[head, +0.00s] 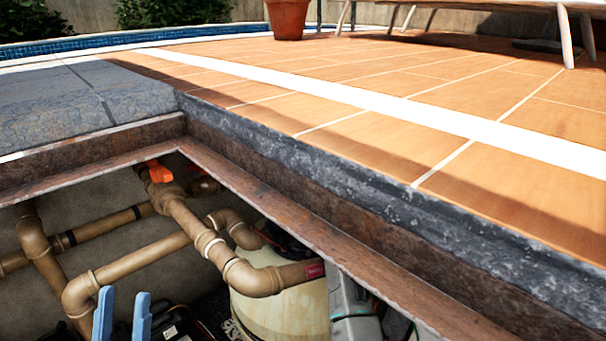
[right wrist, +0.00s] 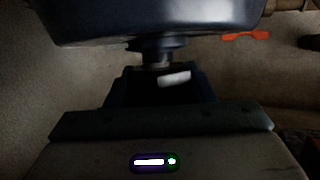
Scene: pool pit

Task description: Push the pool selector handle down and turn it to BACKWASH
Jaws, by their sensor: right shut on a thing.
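In the right wrist view, the dark selector valve body (right wrist: 160,22) fills the top, with a short neck below it. My right gripper (right wrist: 160,82) is shut on the dark selector handle, which is hard to make out in the dim light; a small pale patch shows between the fingers. No lettering is readable, so I cannot tell the handle's position. In the head view, a black part of the valve (head: 284,240) shows on top of the beige filter tank (head: 290,310), partly behind a pipe. My left gripper (head: 123,298) has its two blue fingers apart and empty, at the bottom left.
Brown pipes (head: 140,272) cross the pit in front of the tank. An orange valve handle (head: 159,172) sits under the pit's far corner. The rusty pit frame (head: 300,230) borders the opening. Tiled deck (head: 400,140) lies beyond, with a terracotta pot (head: 287,18).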

